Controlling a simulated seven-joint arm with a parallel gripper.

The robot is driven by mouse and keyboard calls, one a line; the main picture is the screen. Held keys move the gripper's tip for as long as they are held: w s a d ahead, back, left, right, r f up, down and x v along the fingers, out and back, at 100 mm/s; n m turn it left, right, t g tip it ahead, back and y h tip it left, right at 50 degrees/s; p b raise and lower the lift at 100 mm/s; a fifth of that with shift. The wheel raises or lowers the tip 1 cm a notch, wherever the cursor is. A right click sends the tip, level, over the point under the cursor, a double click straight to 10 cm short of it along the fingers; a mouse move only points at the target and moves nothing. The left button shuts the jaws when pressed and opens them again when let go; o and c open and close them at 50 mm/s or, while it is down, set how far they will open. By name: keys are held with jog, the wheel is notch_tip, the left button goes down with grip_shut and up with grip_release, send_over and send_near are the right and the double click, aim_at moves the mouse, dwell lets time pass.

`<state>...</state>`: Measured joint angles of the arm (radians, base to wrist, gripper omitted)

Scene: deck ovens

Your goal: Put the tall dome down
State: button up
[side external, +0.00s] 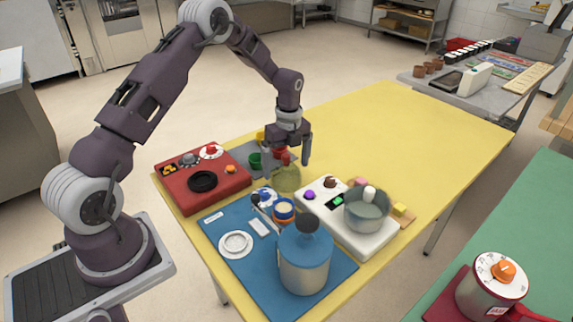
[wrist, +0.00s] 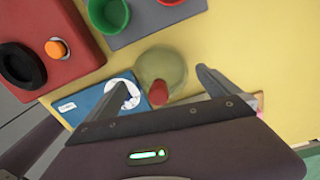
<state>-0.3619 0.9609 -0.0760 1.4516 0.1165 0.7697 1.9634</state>
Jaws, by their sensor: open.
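The tall dome (side external: 287,180) is a see-through, yellow-green cover with a red knob on top. It appears upright on the yellow table, between the grey mat and the white panel. In the wrist view the dome (wrist: 160,65) shows from above, with its red knob (wrist: 157,93) between my fingers. My gripper (side external: 286,167) points down over the dome with its fingers spread, one on each side. In the wrist view my gripper (wrist: 162,80) shows a gap between each finger and the knob. The dome's lower rim is partly hard to make out.
A red panel (side external: 178,192) with a black ring stands left. A grey mat (wrist: 150,30) with green and red bowls lies behind. A blue mat (side external: 222,213) holds a blue-lidded pot (side external: 305,262) in front. A white panel (side external: 360,240) carries a glass pot (side external: 366,215). The table's far right is clear.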

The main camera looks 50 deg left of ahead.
jog(key=r, duration=1.2)
jog(key=shift+w, duration=0.25)
jog(key=s+d+r+n+t, duration=0.1)
jog(key=s+d+r+n, duration=0.35)
jog(key=r, duration=0.25)
jog(key=s+d+r+n+t, duration=0.1)
jog(key=s+d+r+n, duration=0.25)
jog(key=s+r, duration=0.3)
jog(key=s+d+n+t, duration=0.2)
jog(key=s+n, duration=0.4)
jog(key=s, duration=0.4)
jog(key=s+d+r+n+t, duration=0.1)
jog(key=s+d+n, duration=0.4)
jog(key=s, duration=0.5)
jog(key=shift+r+n+t, duration=0.15)
jog(key=shift+n+t, duration=0.25)
jog(key=shift+t, duration=0.1)
